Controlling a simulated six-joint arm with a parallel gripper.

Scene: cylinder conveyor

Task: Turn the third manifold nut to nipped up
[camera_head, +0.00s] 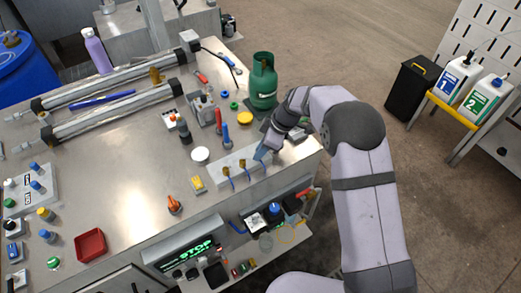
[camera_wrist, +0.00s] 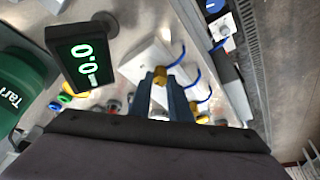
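The manifold (camera_head: 240,165) is a pale grey block near the front edge of the steel bench, with brass nuts and blue tubes along it. It also shows in the wrist view (camera_wrist: 137,66). My gripper (camera_head: 262,153) is at the block's right end in the head view. In the wrist view the two blue-grey fingers of my gripper (camera_wrist: 161,90) stand on either side of a brass nut (camera_wrist: 160,76). I cannot tell whether both fingers press on it. Two more brass nuts (camera_wrist: 189,85) (camera_wrist: 202,118) lie to the right. A dark display (camera_wrist: 87,58) shows green digits, about 0.0.
A green gas cylinder (camera_head: 263,82) stands behind my gripper on the bench. A white round disc (camera_head: 200,155), a yellow block (camera_head: 197,184) and several tools lie left of the manifold. A lower shelf (camera_head: 250,262) with small items sits below the bench edge.

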